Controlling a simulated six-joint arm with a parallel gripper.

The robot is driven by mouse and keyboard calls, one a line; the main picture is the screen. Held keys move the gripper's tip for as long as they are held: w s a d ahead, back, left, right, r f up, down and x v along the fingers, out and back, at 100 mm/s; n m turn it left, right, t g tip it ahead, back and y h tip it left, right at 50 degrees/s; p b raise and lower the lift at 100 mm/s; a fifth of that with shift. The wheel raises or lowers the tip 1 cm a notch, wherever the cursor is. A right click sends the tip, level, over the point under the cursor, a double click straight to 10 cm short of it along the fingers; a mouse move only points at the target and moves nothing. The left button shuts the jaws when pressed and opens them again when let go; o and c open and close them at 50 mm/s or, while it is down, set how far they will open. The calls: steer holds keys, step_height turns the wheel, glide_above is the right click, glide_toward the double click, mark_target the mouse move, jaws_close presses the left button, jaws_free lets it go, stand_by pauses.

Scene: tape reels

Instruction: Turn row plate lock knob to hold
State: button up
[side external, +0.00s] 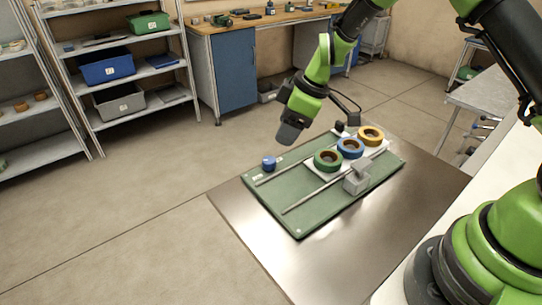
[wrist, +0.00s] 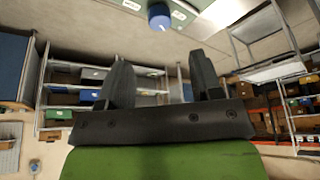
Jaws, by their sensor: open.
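A round blue knob (side external: 268,163) stands at the left end of a green board (side external: 298,222). It also shows near the top of the wrist view (wrist: 159,16), with small white labels on either side; their writing is too small to read.
Two thin rails (side external: 312,195) run along the board beside the row plate. A grey block (side external: 357,178) stands near the front rail. The metal table (side external: 270,258) is bare in front. Shelves with bins (side external: 108,68) and a workbench (side external: 225,60) stand behind.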

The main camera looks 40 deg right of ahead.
mark_target(269, 160)
steer(key=x, duration=0.9)
steer(key=shift+f, duration=0.3)
